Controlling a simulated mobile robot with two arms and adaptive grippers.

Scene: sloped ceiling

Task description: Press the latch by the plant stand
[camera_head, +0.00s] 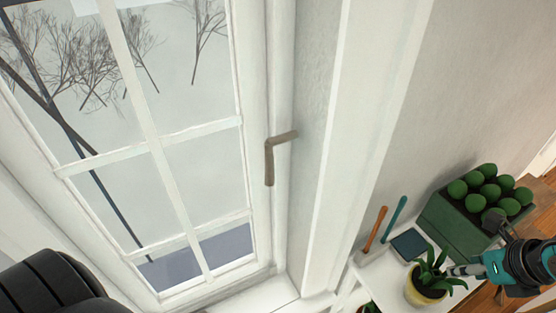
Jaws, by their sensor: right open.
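The latch (272,158) is a grey-brown bent handle on the white window frame, near the middle of the view. Its short arm points right and its longer part hangs down. The plant stand (385,272) is a white piece at the lower right, bearing a plant in a yellow pot (426,290). My right gripper (478,246) is at the lower right, open, far to the right of the latch and not touching it. It overlaps the plant's leaves in the picture; I cannot tell whether it touches them. My left gripper is not in view.
A green box (455,226) of round green things stands behind the pot. An orange-handled tool (376,228), a teal-handled tool (394,220) and a dark flat item (410,244) are beside it. A white wall edge (375,110) rises between latch and stand. The space before the latch looks clear.

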